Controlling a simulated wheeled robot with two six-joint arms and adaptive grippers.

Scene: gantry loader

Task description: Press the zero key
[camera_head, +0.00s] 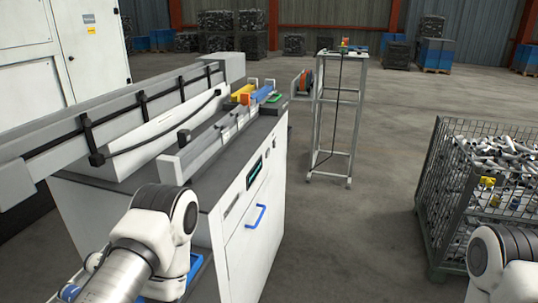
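No zero key can be made out in the head view. A small dark panel with a teal display (254,173) is set in the side of the white cabinet (238,236), above a blue handle (256,217). Any lettering or keys on it are too small to read. My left arm shows at the bottom left, in front of the cabinet, but its gripper is not in view. My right arm shows at the bottom right corner, and its gripper is also out of view.
A long grey rail runs over the machine (120,105) on the left. Yellow and blue parts (262,93) lie at its far end. A metal stand (337,115) is behind. A wire crate of pipes (490,185) stands right. The floor between cabinet and crate is clear.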

